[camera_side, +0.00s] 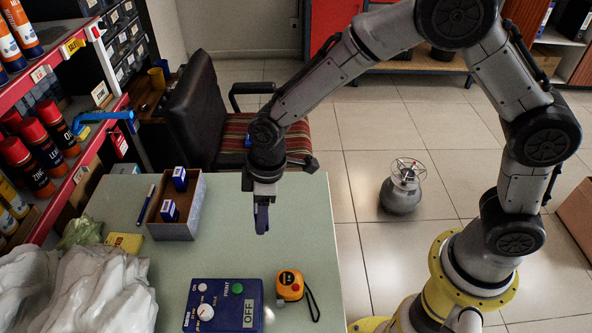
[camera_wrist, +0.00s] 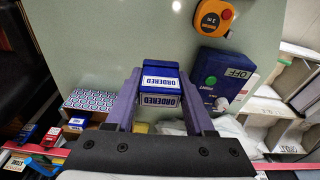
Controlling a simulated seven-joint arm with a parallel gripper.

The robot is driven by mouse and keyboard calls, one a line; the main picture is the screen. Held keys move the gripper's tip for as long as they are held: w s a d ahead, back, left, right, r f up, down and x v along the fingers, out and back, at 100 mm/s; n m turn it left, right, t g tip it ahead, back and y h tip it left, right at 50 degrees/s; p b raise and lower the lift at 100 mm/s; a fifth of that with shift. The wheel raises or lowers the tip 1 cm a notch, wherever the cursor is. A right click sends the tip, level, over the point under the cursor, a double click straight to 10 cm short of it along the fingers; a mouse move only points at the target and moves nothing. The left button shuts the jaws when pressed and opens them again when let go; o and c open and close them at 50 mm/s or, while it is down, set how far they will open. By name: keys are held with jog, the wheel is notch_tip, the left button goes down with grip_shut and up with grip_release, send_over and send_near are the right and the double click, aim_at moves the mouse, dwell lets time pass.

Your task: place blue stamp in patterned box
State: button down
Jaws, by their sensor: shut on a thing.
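My gripper (camera_wrist: 160,88) is shut on a blue stamp (camera_wrist: 160,83) with white labels reading "ORDERED"; the stamp sits between the two purple fingers. In the side view my gripper (camera_side: 262,216) points down above the table, to the right of the patterned box and apart from it. There I cannot clearly tell the stamp from the fingers. The open patterned box (camera_side: 173,232) stands on the table and holds two blue stamps (camera_side: 180,178) (camera_side: 169,211). Its wall with a blue-and-white pattern shows in the wrist view (camera_wrist: 90,99), left of the fingers.
A blue device (camera_side: 223,305) with a display and an orange tape measure (camera_side: 290,285) lie at the table's front. A pen (camera_side: 146,204) lies left of the box. A yellow sponge-like block (camera_side: 124,242) and white plastic bags (camera_side: 85,290) are at the left. The table between box and device is clear.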

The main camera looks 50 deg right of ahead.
jog(key=d+f+m, duration=0.1)
jog(key=d+m, duration=0.4)
jog(key=d, duration=0.5)
jog(key=w+d+f+m+h, duration=0.1)
jog(key=d+m, duration=0.3)
jog(key=d, duration=0.6)
jog(key=shift+w+d+f+m+t, duration=0.15)
jog(key=shift+d+f+m+t, duration=0.2)
jog(key=shift+f, duration=0.4)
